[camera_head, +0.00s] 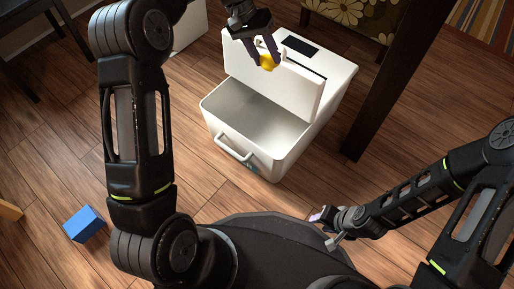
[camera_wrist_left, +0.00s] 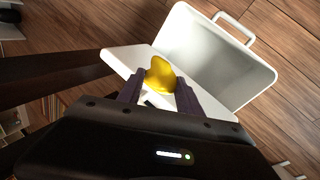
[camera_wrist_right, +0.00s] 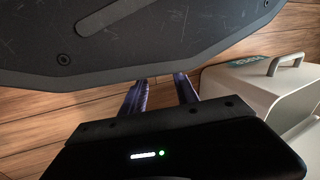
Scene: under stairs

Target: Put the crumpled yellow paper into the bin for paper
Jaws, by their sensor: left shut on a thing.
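The crumpled yellow paper (camera_head: 267,62) is between the fingers of my left gripper (camera_head: 264,62), which is shut on it. It also shows in the left wrist view (camera_wrist_left: 160,75) between the two purple-grey fingers (camera_wrist_left: 158,92). The white bin (camera_head: 284,152) has its front compartment open and empty-looking, with a raised panel behind the opening. My left gripper holds the paper above that panel, behind the opening. The bin also shows in the left wrist view (camera_wrist_left: 253,78). My right gripper (camera_head: 318,214) is low beside my base; its fingers (camera_wrist_right: 158,88) look apart with nothing between them.
A blue block (camera_head: 83,223) lies on the wood floor at the left. A dark post (camera_head: 395,85) stands right of the bin. A flowered seat (camera_head: 350,15) is behind it. Another white box (camera_head: 188,28) stands at the back left.

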